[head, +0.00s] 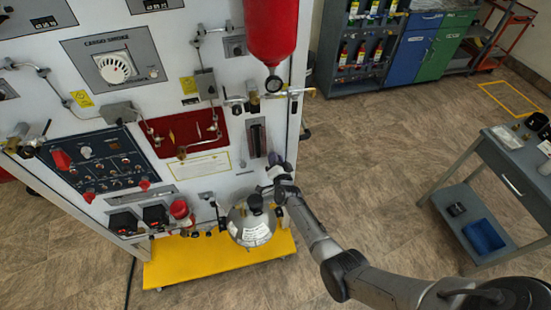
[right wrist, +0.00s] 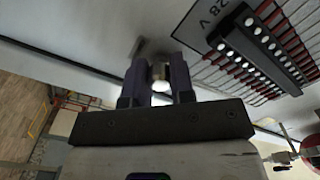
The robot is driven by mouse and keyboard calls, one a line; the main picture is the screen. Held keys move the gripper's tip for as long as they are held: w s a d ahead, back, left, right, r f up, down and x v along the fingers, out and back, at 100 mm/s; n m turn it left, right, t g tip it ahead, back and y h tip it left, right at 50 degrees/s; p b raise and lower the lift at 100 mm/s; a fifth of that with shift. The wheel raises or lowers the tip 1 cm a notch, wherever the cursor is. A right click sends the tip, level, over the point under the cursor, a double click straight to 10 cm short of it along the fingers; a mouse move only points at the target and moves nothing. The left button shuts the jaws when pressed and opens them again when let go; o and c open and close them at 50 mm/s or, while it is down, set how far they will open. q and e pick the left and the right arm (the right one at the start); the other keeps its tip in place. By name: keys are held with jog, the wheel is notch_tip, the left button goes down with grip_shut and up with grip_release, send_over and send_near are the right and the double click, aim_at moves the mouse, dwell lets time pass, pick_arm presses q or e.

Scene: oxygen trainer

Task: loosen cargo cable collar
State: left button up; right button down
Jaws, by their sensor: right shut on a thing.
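My right gripper (head: 280,168) reaches the lower right part of the white trainer panel (head: 215,178), just above the silver sphere. In the right wrist view, the dark fingers of my right gripper (right wrist: 158,85) are shut on a small, pale metallic piece, apparently the cable collar (right wrist: 159,72). It sits between the fingertips against the panel's light surface. In the head view the gripper hides this piece, and its thread and cable cannot be made out. A grey panel labelled "CARGO SMOKE" (head: 115,63) is at the upper left. My left gripper is not in view.
The silver sphere (head: 250,228) stands below my gripper, over a yellow base (head: 215,262). A red cylinder (head: 271,30) hangs above. In the right wrist view, a black terminal strip (right wrist: 258,40) marked 28 V is close by. A grey cart (head: 500,165) stands right; floor between is clear.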

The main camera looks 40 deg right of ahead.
jog(key=shift+n, duration=0.4)
jog(key=c, duration=1)
grip_release()
jog(key=p+v, duration=0.2)
jog(key=v, duration=1.2)
jog(key=shift+w+d, duration=0.1)
